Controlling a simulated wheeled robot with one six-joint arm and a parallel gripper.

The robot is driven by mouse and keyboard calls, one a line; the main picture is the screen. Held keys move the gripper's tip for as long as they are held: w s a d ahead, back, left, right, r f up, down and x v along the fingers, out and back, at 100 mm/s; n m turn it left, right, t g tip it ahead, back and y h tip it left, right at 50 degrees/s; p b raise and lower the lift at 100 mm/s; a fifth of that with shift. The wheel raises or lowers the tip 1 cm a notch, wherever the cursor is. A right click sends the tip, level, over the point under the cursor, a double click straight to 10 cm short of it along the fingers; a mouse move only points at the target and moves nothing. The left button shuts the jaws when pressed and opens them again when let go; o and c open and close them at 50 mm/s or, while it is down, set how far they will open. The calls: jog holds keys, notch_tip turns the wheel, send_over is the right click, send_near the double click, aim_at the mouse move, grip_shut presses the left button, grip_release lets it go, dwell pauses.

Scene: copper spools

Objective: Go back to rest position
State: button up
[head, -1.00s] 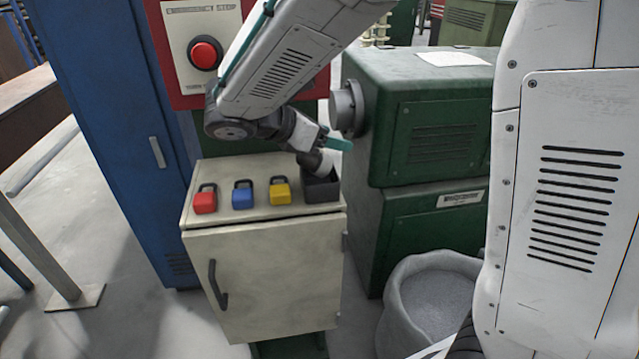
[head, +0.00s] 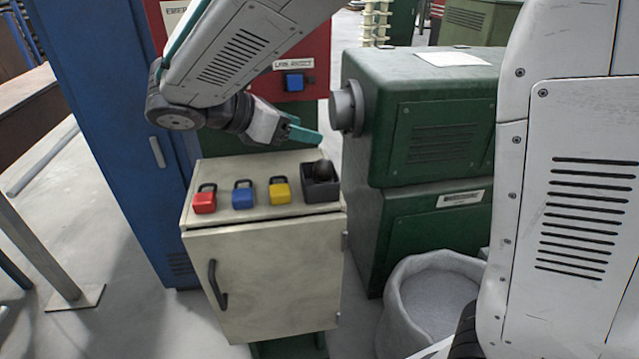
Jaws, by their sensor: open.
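My gripper (head: 303,132) has teal fingers and is open, with nothing seen between them. It is raised above the cream cabinet (head: 262,262), at the cabinet's back right, left of the green machine's grey round hub. My arm reaches in from the top of the head view and hides part of the red panel behind it.
Red (head: 204,199), blue (head: 243,194) and yellow (head: 280,190) padlocks stand on the cabinet top. A dark open box (head: 321,190) beside them holds a black rounded object (head: 322,170). The green machine (head: 425,120), blue cabinet (head: 95,130) and grey sack (head: 432,300) stand close by.

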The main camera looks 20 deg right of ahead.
jog(key=s+d+f+m+y, duration=0.1)
jog(key=s+d+m+y, duration=0.2)
jog(key=s+m, duration=0.3)
jog(key=s+d+f+m+y, duration=0.1)
jog(key=s+d+m+y, duration=0.2)
jog(key=s, duration=0.7)
jog(key=s+d+f+m+g+y, duration=0.1)
jog(key=s+d+m+y, duration=0.2)
jog(key=s+m+y, duration=0.3)
jog(key=shift+s+d+m, duration=0.35)
jog(key=shift+s+m, duration=1)
jog(key=shift+m, duration=1.25)
jog(key=shift+f, duration=0.1)
